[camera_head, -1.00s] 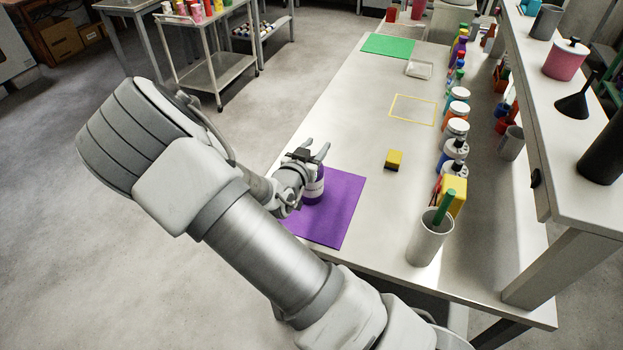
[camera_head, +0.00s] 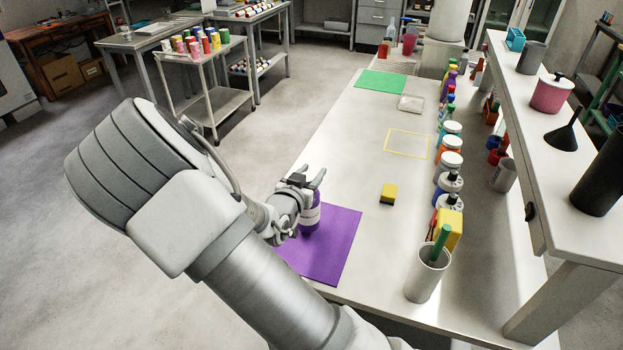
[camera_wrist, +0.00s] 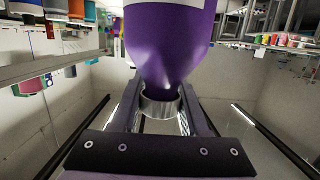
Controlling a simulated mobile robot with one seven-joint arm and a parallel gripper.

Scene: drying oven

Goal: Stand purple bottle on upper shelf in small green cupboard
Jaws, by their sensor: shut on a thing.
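The purple bottle (camera_head: 310,217) with a white label is at the upper left part of the purple mat (camera_head: 335,245) on the bench. My gripper (camera_head: 306,181) is shut on its upper end. In the wrist view the bottle (camera_wrist: 168,40) fills the upper middle, and its narrow end lies between the fingers of my gripper (camera_wrist: 160,108). I cannot tell whether its base touches the mat. No small green cupboard is clearly recognizable; only part of a green rack (camera_head: 600,105) shows at the right edge.
A yellow block (camera_head: 388,194) and a yellow outline lie right of the mat. Several bottles line the bench's right side, with a grey cup (camera_head: 427,275) at the front. A raised white shelf (camera_head: 540,150) overhangs the right. Floor is clear at left; a trolley (camera_head: 205,75) stands beyond.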

